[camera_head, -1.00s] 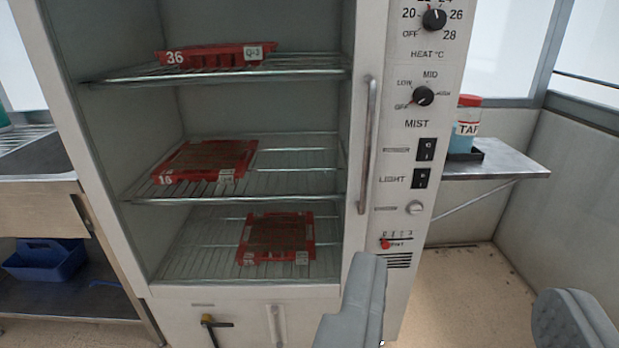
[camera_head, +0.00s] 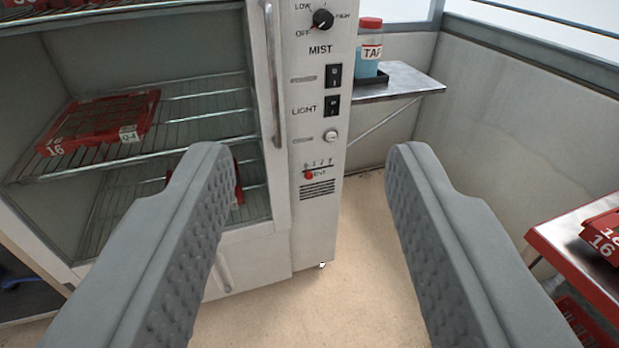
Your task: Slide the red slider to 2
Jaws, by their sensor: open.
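The red slider (camera_head: 309,175) is a small knob low on the white control panel, at the left end of a short scale above the vent slots. The scale's digits are too small to read surely. My gripper (camera_head: 308,165) is open and empty, its two grey padded fingers wide apart in the foreground. The slider shows between the fingers, farther off, and nothing touches it.
Above the slider are a round button (camera_head: 330,136), two black rocker switches (camera_head: 333,76) and the mist knob (camera_head: 323,19). A vertical door handle (camera_head: 274,80) stands left of the panel. A steel shelf (camera_head: 415,82) holds a bottle. A red-edged table (camera_head: 545,245) is at right.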

